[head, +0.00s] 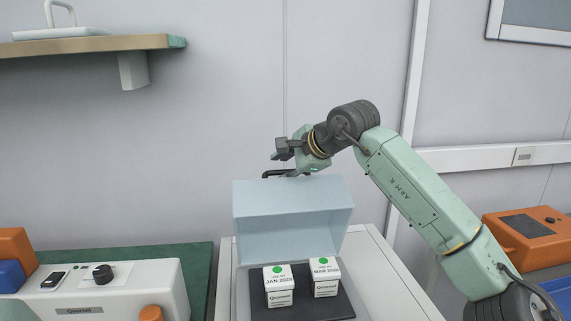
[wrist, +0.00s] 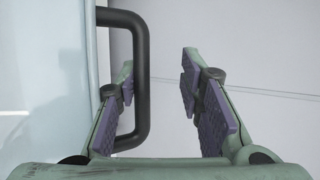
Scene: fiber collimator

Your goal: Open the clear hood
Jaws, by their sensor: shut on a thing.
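The clear hood (head: 292,210) is a pale blue see-through cover, raised and tilted up above a dark base plate in the head view. Its pale panel fills the left of the wrist view (wrist: 45,85). The hood's black handle (head: 283,173) is at its top edge; in the wrist view the handle (wrist: 143,70) is a bent bar. My gripper (head: 287,160) is at the handle, with the bar between its fingers (wrist: 158,85). The left finger reaches inside the loop, close to the bar. The gripper is shut on the handle, though some space shows beside the right finger.
Two white boxes with green dots, one left (head: 279,287) and one right (head: 325,277), stand on the dark plate (head: 318,311) below the hood. A white device with knobs (head: 110,292) is at left. An orange box (head: 527,235) is at right. A shelf (head: 90,44) hangs upper left.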

